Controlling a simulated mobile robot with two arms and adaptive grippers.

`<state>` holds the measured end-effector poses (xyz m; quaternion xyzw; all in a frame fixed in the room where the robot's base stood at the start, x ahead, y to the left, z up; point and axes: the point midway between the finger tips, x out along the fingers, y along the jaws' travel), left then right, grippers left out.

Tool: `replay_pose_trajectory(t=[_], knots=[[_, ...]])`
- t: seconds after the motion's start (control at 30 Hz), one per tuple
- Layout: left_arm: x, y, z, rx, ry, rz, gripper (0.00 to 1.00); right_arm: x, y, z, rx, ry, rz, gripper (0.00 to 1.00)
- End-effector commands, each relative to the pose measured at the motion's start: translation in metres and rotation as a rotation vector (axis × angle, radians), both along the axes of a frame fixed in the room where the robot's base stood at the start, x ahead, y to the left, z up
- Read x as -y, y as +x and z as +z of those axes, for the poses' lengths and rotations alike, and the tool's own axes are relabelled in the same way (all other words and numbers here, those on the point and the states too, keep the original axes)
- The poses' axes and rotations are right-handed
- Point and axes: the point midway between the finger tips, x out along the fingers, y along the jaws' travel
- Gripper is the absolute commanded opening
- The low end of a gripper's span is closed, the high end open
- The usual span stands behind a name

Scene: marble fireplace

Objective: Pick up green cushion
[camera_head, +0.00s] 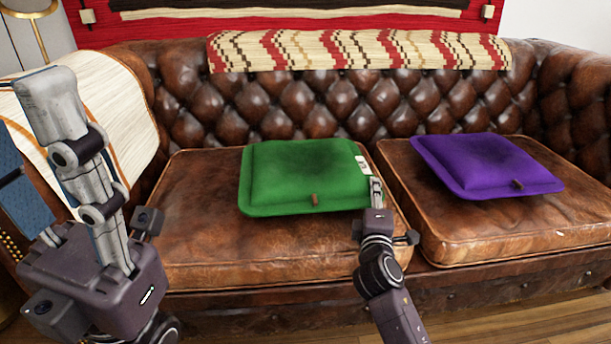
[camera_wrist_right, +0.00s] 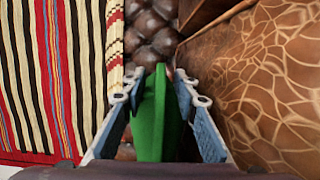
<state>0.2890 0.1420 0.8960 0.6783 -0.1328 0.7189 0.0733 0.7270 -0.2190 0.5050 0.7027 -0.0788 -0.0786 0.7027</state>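The green cushion (camera_head: 305,175) lies flat on the left seat of the brown leather sofa, with a small tag on its front edge and a white label near its right edge. My right gripper (camera_head: 376,188) is at the cushion's right edge. In the right wrist view, the cushion edge (camera_wrist_right: 155,115) stands between the two blue-padded fingers of that gripper (camera_wrist_right: 160,110). The fingers are spread, with a gap on the right side. My left gripper (camera_head: 52,110) is at the left of the head view, fingers pointing up, apart from the cushion. It appears open and empty.
A purple cushion (camera_head: 487,165) lies on the right seat. The tufted sofa backrest (camera_head: 300,108) rises behind, with a striped blanket (camera_head: 360,48) over its top. A cream cloth (camera_head: 105,110) covers the left armrest. Bare leather seat (camera_head: 200,250) lies before the green cushion.

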Motion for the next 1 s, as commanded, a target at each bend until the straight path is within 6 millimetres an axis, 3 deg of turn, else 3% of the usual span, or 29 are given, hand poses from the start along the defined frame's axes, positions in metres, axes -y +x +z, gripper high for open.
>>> replay_pose_trajectory(t=[0.2, 0.47, 0.73, 1.0], knots=[[0.001, -0.007, 0.003, 0.039, 0.003, 0.002, 0.45, 0.005, 0.022, -0.001, 0.001, 0.000, 0.000, 0.28], [0.001, -0.007, 0.006, 0.041, 0.003, 0.002, 0.45, 0.006, 0.024, 0.000, -0.001, 0.000, 0.000, 0.28], [0.001, -0.007, 0.005, 0.041, 0.003, 0.002, 0.45, 0.005, 0.023, 0.000, -0.001, 0.000, 0.000, 0.00], [0.001, -0.007, 0.005, 0.041, 0.003, 0.002, 0.45, 0.005, 0.023, -0.001, -0.001, 0.000, 0.000, 0.00]])
